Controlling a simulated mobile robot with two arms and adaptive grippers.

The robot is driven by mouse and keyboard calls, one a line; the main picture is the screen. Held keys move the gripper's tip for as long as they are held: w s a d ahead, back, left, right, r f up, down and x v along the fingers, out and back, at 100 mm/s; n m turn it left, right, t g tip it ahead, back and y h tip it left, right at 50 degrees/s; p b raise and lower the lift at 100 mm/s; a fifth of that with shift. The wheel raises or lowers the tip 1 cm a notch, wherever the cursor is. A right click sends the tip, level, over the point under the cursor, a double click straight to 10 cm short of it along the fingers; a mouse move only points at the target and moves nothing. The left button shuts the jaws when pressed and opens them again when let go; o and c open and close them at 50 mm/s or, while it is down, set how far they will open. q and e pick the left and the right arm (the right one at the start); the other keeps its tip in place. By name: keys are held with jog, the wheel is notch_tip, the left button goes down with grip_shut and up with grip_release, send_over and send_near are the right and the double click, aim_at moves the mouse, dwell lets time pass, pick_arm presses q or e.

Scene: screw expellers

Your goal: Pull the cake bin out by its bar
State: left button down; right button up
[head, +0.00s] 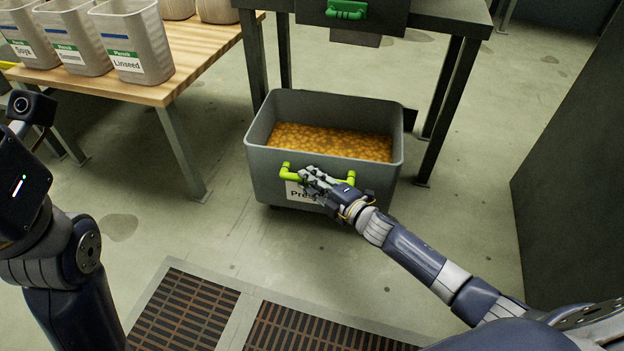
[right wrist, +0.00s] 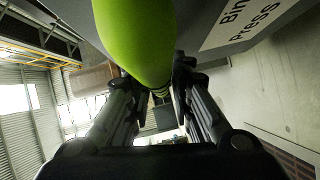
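The cake bin (head: 262,180) is a grey open tub with orange-brown cake pieces (head: 330,143) inside. It stands on the floor at the front of a dark table, with its back part by the table's legs. Its bright green bar (head: 289,173) runs across the front wall above a white label, partly hidden by my fingers. My right gripper (head: 316,178) is at the middle of the bar. In the right wrist view the bar (right wrist: 138,40) passes between the two fingers (right wrist: 152,85), which appear closed against its sides. My left arm is at the left edge; its fingers are out of view.
A dark table (head: 440,12) stands behind the bin, with a green handle (head: 346,9) above. A wooden table (head: 195,50) with labelled grey bins is at upper left. Floor grates (head: 185,310) lie in front. A dark panel (head: 575,160) stands at right. Floor before the bin is clear.

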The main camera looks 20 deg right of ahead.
jog(key=shift+o, duration=1.2)
jog(key=shift+d, duration=0.15)
jog(key=v, duration=1.2)
